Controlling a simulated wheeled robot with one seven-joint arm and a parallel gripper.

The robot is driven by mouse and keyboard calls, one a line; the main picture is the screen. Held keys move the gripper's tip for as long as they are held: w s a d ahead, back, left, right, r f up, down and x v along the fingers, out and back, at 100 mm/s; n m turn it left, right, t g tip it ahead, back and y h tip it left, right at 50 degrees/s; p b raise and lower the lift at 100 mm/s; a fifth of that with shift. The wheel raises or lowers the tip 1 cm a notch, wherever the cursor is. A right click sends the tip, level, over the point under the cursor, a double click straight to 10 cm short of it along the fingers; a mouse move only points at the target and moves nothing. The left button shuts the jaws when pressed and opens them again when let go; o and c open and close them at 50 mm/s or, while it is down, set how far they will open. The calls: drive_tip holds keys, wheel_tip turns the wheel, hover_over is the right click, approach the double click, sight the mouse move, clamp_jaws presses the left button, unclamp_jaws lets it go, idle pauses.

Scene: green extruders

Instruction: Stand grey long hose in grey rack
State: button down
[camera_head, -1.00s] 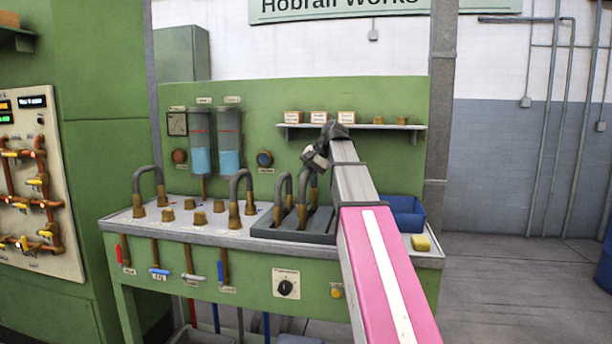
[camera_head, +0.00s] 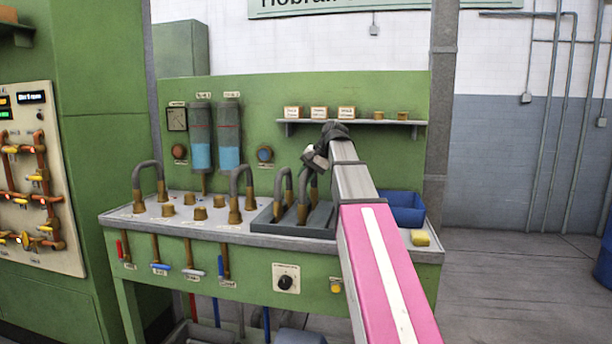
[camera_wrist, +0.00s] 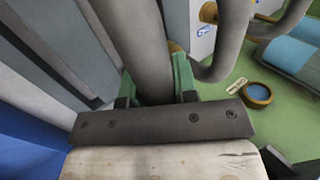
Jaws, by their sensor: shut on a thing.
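My gripper (camera_wrist: 153,88) is shut on a grey hose (camera_wrist: 138,45), with its green fingers on either side of the hose. In the head view the held hose (camera_head: 309,190) stands bent over at the grey rack (camera_head: 262,225), with a brass end low at the rack. My gripper (camera_head: 314,160) is partly hidden by my wrist there. Another grey bent hose (camera_head: 283,175) stands beside it to the left, also at the rack. I cannot tell whether the held hose's ends touch the rack floor. In the wrist view grey rack slats (camera_wrist: 62,45) lie at the left.
Two more bent hoses (camera_head: 148,165) (camera_head: 235,185) stand on brass ports at the left of the bench. A blue bin (camera_head: 408,212) and yellow sponge (camera_head: 420,238) lie right of my arm. A shelf (camera_head: 360,122) with small boxes is behind my gripper.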

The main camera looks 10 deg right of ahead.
drive_tip(key=shift+f, duration=0.15)
drive_tip(key=c, duration=0.8)
unclamp_jaws()
